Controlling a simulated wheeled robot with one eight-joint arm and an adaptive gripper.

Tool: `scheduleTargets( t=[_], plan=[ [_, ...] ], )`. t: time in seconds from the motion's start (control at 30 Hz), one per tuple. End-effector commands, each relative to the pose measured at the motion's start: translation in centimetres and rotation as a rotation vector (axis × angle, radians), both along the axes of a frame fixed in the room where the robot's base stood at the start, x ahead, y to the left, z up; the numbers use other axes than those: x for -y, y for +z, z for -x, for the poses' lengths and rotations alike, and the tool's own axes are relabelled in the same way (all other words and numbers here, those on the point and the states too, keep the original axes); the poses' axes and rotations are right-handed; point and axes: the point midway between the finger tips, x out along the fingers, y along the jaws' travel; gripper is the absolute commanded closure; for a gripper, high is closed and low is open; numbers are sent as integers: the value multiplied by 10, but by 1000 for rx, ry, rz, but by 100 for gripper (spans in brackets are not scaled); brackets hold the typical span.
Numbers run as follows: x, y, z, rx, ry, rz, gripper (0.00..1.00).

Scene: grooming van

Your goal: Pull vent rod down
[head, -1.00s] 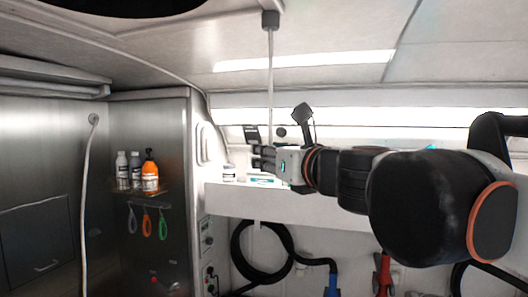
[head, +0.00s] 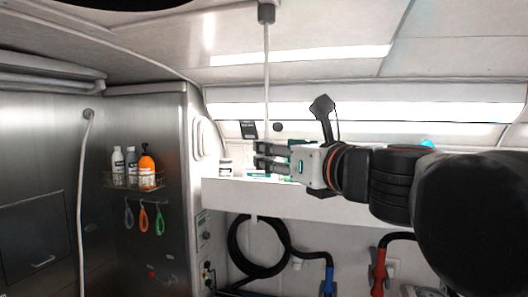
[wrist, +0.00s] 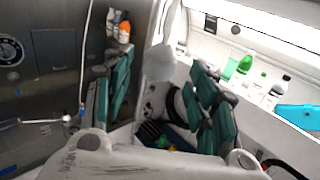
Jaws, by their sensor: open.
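The vent rod (head: 267,75) is a thin pale rod hanging upright from a grey mount (head: 266,13) on the ceiling. Its lower end comes down to about my fingers in the head view, where it is hard to make out against the bright wall. My gripper (head: 257,155) points left, with its two dark fingers apart and empty. The rod lines up with the fingers in the head view; I cannot tell whether it is between them or behind. In the wrist view my gripper (wrist: 162,92) shows open green-padded fingers, with a blurred pale shape between them that I cannot identify.
A white shelf (head: 300,201) behind my gripper bears a jar (head: 225,168) and several bottles. At left a steel cabinet carries a rack with an orange bottle (head: 147,168) and coloured loops. A black hose (head: 236,245) hangs below the shelf. The space left of my fingers is clear.

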Motion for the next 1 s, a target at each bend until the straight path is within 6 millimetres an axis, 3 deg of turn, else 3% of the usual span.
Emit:
scheduleTargets(
  t=[0.2, 0.4, 0.87, 1.0],
  plan=[
    [17, 0, 33, 0, -3, 0, 47],
    [26, 0, 53, 0, -3, 0, 47],
    [28, -1, 60, 0, 0, 0, 47],
    [26, -16, 60, 13, 8, 53, 47]
  ],
)
